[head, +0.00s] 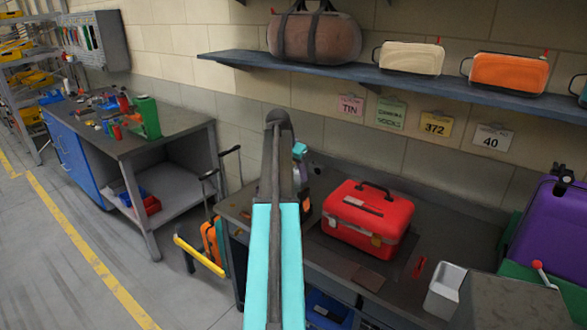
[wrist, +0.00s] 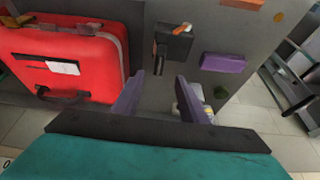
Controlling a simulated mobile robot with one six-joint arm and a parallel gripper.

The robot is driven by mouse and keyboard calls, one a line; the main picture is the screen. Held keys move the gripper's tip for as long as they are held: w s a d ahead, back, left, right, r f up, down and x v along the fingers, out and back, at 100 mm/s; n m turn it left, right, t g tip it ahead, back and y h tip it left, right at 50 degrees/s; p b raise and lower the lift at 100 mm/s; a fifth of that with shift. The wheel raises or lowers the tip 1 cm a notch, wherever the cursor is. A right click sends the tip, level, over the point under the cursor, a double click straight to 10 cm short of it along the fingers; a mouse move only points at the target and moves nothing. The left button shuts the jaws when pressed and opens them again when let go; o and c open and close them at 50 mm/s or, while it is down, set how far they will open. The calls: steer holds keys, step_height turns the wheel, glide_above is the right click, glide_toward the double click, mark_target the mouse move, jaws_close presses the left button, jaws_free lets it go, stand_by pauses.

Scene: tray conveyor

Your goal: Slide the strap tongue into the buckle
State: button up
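My gripper (wrist: 160,88) is open in the wrist view, with its two purple-grey fingers apart and nothing seen between them. In the head view my arm hides most of it. A red case (head: 368,218) with a dark handle sits on the bench; a red case (wrist: 65,65) also fills the left of the wrist view, left of my fingers. Beyond the fingers, a dark block (wrist: 174,44) with an orange-tipped piece is on a grey surface; I cannot tell whether it is the buckle. A purple case (head: 548,235) with a black fitting stands at the right. I cannot make out the strap tongue.
A purple block (wrist: 223,63) lies right of the dark block. A shelf (head: 400,78) with bags runs above. Open floor (head: 60,250) is at the left.

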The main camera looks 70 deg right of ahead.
mark_target(304, 190)
steer(key=shift+p+x, duration=1.2)
steer(key=shift+x, duration=3.9)
steer(key=shift+c, duration=0.3)
jaws_close()
steer(key=shift+s+r+p, duration=0.1)
steer(key=shift+r+p, duration=0.2)
steer(key=shift+r, duration=0.4)
steer(key=shift+r+p, duration=0.9)
steer(key=shift+r, duration=1.15)
steer(key=shift+r+p, duration=0.8)
steer(key=shift+r, duration=1.1)
